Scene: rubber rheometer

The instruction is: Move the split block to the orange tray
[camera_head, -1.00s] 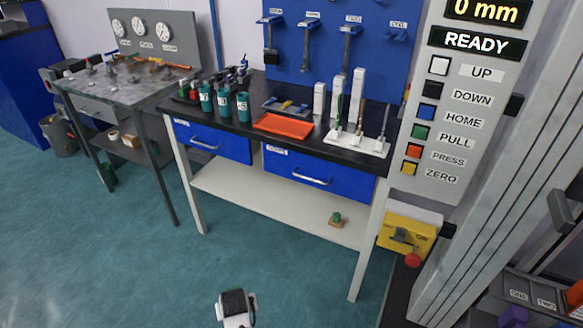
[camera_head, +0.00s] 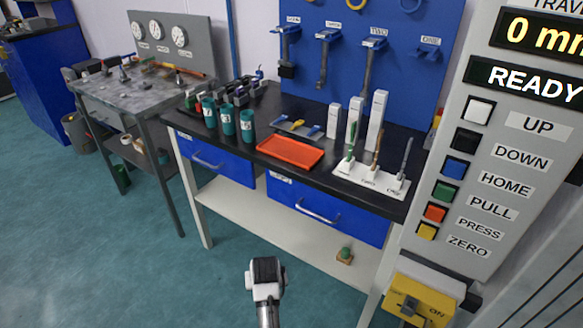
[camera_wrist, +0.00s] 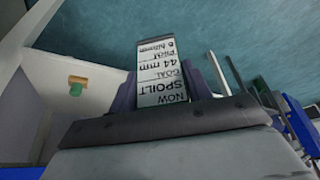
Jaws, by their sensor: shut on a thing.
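The orange tray (camera_head: 290,152) lies flat on the black bench top in the head view, and it looks empty. My gripper (camera_wrist: 165,88) is shut in the wrist view, with a white labelled plate (camera_wrist: 163,72) between its fingers. The plate's text is upside down and includes "NOW SPOILT" and "44 mm". I cannot tell whether this is a face of the split block. A small tan block with a green top (camera_head: 345,256) sits on the low shelf, apart from my gripper. It also shows in the wrist view (camera_wrist: 77,86).
Several teal cups (camera_head: 228,119) stand left of the tray. A white stand (camera_head: 372,178) with upright tools is right of it, with white blocks (camera_head: 376,120) behind. Blue drawers (camera_head: 325,207) front the bench. A tall control panel (camera_head: 500,165) reads READY at right. The floor in front is clear.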

